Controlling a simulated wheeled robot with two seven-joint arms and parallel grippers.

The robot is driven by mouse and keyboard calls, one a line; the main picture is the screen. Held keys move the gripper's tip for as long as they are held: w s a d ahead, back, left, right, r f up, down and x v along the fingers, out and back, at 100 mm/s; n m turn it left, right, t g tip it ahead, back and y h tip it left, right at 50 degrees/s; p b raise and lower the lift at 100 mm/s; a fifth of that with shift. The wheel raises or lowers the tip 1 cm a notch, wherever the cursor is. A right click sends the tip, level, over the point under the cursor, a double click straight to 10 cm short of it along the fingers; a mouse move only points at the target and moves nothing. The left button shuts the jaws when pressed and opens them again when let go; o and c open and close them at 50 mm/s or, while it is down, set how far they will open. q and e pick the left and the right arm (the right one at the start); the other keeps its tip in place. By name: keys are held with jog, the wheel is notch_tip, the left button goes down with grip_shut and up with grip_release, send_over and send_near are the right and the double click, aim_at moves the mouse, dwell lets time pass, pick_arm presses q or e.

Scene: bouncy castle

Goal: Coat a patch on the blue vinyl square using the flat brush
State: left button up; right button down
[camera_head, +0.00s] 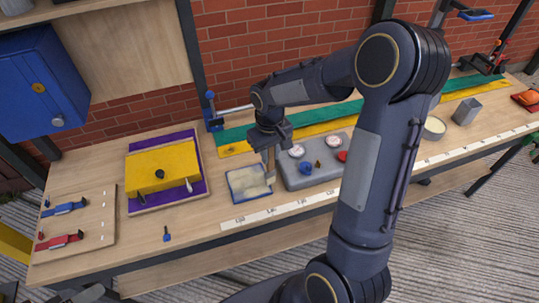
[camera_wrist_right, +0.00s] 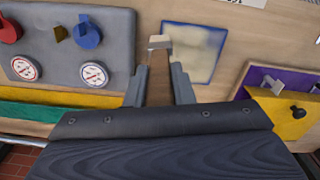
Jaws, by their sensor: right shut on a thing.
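The blue vinyl square (camera_head: 234,195) lies flat on the workbench in the head view, with a pale cream coating over most of its middle and a blue border showing. It also shows in the right wrist view (camera_wrist_right: 222,50). My right gripper (camera_head: 269,150) is shut on the flat brush (camera_head: 270,165), which points down at the right edge of the square. In the right wrist view the brush (camera_wrist_right: 159,75) sits between the fingers (camera_wrist_right: 159,88), its pale bristle end beside the square's edge. Whether the bristles touch the square I cannot tell. My left gripper is not in view.
A grey box with gauges and knobs (camera_head: 301,180) stands right beside the square. A yellow block on a purple board (camera_head: 162,168) is to the left. A measuring strip (camera_head: 262,214) runs along the front edge. A round tub (camera_head: 434,128) and grey holder (camera_head: 467,110) stand farther right.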

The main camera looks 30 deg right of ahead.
notch_tip(320, 180, up, 4)
jog(key=shift+w+a+f+p, duration=0.1)
jog(key=shift+a+p, duration=0.05)
jog(key=shift+p, duration=0.95)
jog(key=shift+r+p, duration=0.95)
jog(key=shift+r, duration=0.4)
jog(key=shift+a, duration=0.1)
